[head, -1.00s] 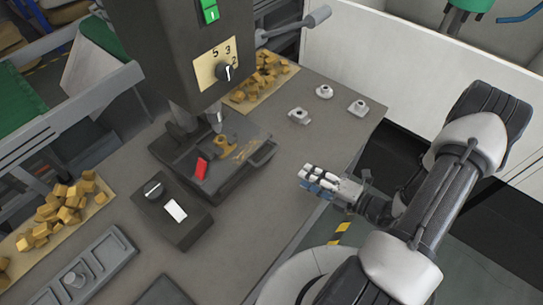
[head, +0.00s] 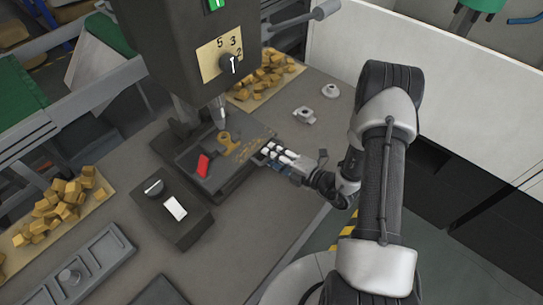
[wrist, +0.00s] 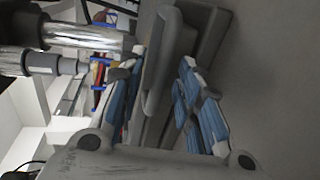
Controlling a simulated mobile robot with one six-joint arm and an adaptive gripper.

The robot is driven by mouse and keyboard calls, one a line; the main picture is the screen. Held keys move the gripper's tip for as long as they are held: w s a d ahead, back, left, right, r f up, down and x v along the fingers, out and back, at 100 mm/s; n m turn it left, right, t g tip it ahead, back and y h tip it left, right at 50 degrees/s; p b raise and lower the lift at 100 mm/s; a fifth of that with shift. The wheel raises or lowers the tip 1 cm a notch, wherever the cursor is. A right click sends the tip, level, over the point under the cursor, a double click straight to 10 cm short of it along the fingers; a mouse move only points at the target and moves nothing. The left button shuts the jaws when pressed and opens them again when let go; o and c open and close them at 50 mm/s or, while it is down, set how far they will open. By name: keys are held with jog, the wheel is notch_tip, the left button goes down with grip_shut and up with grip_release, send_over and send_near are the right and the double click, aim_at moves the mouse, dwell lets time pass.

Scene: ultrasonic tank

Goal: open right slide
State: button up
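The dark grey slide block (head: 234,179) sits under the machine's head, on the bench, with a red piece (head: 203,165) and a brass-coloured part (head: 228,141) on top. My gripper (head: 274,152) is at the right end of this block, where the handle is; its fingers largely hide the handle in the head view. In the wrist view the grey handle (wrist: 166,75) runs between my two blue and white finger pads, with a gap visible beside it. The fingers look open around the handle; contact cannot be made out.
The machine head (head: 185,50) with its dial overhangs the block. A control box (head: 172,212) stands in front. Small grey fittings (head: 305,115) lie behind my gripper, and brass pieces (head: 62,205) lie at left. The bench right of the control box is clear.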

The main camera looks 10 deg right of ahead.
jog(key=shift+w+a+f, duration=0.1)
jog(key=shift+w+a, duration=0.25)
jog(key=shift+w, duration=0.15)
jog(key=shift+c, duration=0.6)
grip_shut()
